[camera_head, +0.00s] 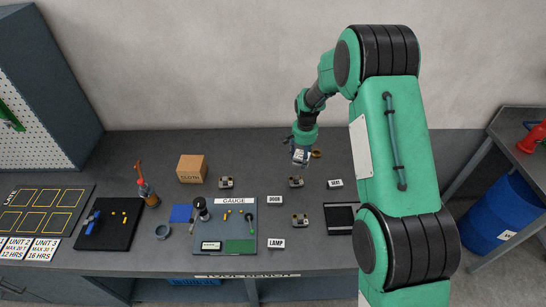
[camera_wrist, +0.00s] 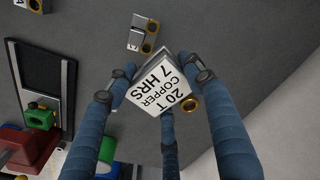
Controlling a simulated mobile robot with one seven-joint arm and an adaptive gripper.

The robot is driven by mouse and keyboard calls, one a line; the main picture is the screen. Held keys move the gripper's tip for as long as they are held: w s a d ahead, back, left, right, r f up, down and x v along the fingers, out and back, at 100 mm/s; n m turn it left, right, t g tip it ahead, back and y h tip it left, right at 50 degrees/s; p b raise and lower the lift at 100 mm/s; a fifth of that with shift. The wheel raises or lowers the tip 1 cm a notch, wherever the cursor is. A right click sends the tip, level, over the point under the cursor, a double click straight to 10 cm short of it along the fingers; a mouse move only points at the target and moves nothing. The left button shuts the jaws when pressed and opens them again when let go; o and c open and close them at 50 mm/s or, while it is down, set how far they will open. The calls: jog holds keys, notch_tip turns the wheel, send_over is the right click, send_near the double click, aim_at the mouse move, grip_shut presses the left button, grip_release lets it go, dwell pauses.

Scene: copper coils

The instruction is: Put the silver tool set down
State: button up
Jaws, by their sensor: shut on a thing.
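My gripper (camera_head: 300,165) is over the back of the dark bench, right of centre. In the wrist view, its blue fingers (camera_wrist: 158,72) are closed around a silver block (camera_wrist: 148,92) with a white label reading "20 T COPPER 7 HRS". A brass ring (camera_wrist: 190,103) shows beside the block, partly behind a finger. The block's label also shows below the gripper in the head view (camera_head: 301,157). I cannot tell whether the block touches the bench.
Similar small silver blocks stand on the bench at the left (camera_head: 226,183), just in front of my gripper (camera_head: 296,182), and nearer (camera_head: 300,220). Signs "DOOR" (camera_head: 275,199) and "LAMP" (camera_head: 276,243) lie nearby. A grey gauge board (camera_head: 215,233), black tray (camera_head: 341,205) and cardboard box (camera_head: 192,168) flank open bench.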

jog(key=s+a, duration=0.1)
jog(key=a, duration=0.8)
jog(key=shift+s+a+f, duration=0.1)
jog(key=shift+s+f, duration=0.05)
jog(key=shift+f, duration=1.1)
jog(key=shift+s+f, duration=0.15)
jog(key=shift+f, duration=1.05)
jog(key=shift+w, duration=0.1)
jog(key=shift+w+a+f, duration=0.25)
jog(key=shift+w+a, duration=0.25)
jog(key=shift+w, duration=2.1)
jog(key=shift+w+a+f, duration=0.2)
jog(key=shift+w+a, duration=0.3)
jog(key=shift+w, duration=2.1)
jog(key=shift+w+a+f, duration=0.25)
jog(key=shift+w+a, duration=0.25)
jog(key=shift+w, duration=2.1)
jog(key=shift+f, duration=1.8)
